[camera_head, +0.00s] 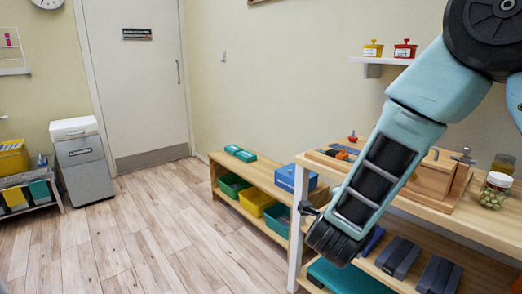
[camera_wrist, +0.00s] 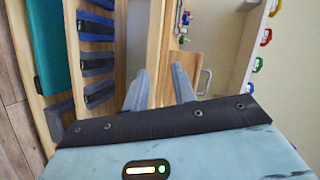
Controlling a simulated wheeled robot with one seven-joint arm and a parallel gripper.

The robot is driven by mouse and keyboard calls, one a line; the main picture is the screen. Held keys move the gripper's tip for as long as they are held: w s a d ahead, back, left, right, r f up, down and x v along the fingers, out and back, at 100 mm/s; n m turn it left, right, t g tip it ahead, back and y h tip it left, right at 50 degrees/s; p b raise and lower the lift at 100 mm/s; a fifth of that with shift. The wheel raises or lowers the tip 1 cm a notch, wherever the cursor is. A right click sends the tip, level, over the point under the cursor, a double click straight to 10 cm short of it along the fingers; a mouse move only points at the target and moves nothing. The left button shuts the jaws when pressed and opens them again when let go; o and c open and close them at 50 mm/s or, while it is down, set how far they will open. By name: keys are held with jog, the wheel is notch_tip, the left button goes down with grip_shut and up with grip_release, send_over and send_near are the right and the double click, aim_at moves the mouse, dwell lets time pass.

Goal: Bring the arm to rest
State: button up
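My arm (camera_head: 385,165) comes in from the upper right of the head view and slants down left, in front of the wooden bench. Its lower end is a dark rounded joint beside the bench's white leg. My gripper (camera_wrist: 160,84) shows in the wrist view, with two grey fingers standing apart and nothing seen between them. The finger tips are over or near the wooden bench top (camera_wrist: 137,38); I cannot tell the height. The gripper is not clearly seen in the head view.
A wooden bench (camera_head: 455,221) holds a wooden box stand and a jar (camera_head: 495,190); dark blue weights (camera_head: 398,256) lie below. A low shelf (camera_head: 262,177) with coloured bins stands behind. Coloured clips (camera_wrist: 259,64) line the right of the wrist view. The floor (camera_head: 150,235) at left is clear.

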jog(key=s+a+n+g+y, duration=0.2)
jog(key=s+a+n+y, duration=0.1)
jog(key=a+n+y, duration=0.3)
jog(key=s+a+n+g+y, duration=0.1)
jog(key=s+a+n+y, duration=0.25)
jog(key=a+n, duration=0.4)
jog(key=s+a+n+g+y, duration=0.4)
jog(key=s+n, duration=0.3)
jog(key=s, duration=0.5)
jog(key=s+d+n+g+h, duration=0.55)
jog(key=s+d+n, duration=0.3)
jog(key=s, duration=0.45)
notch_tip(320, 180, up, 16)
jog(key=p, duration=1.6)
jog(key=shift+w+a+r+y, duration=0.15)
jog(key=shift+w+y, duration=0.05)
jog(key=shift+y, duration=0.1)
